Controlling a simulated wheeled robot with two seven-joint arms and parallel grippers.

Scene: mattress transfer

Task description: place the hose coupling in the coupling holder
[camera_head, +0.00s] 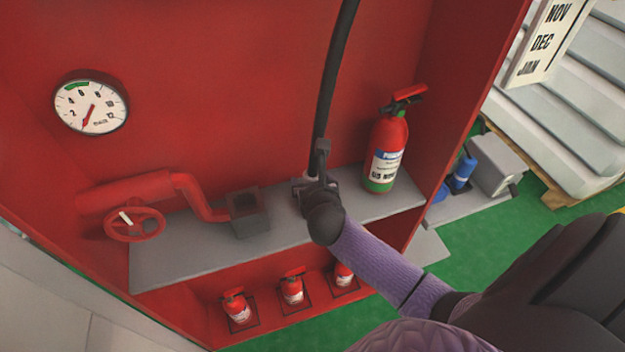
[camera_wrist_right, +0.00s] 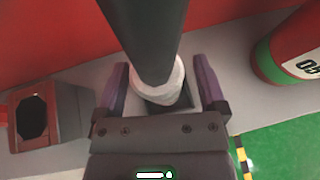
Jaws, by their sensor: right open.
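The black hose (camera_head: 335,75) hangs down from the top of the head view to the grey shelf. In the right wrist view its pale coupling end (camera_wrist_right: 163,84) stands between the fingers of my right gripper (camera_head: 319,165). The gripper is open, with gaps on both sides of the coupling. A dark square recess (camera_wrist_right: 178,106) shows just beside and under the coupling; whether the coupling sits in it cannot be told. A dark grey square holder with an opening (camera_head: 250,222) stands on the shelf to the left, by the pipe, and shows empty. My left gripper is not in view.
A red fire extinguisher (camera_head: 388,150) stands on the shelf (camera_head: 185,255) just right of my gripper. A red pipe with a valve wheel (camera_head: 134,224) is at the left. Small extinguishers (camera_head: 292,290) stand below. A gauge (camera_head: 91,105) is on the red wall.

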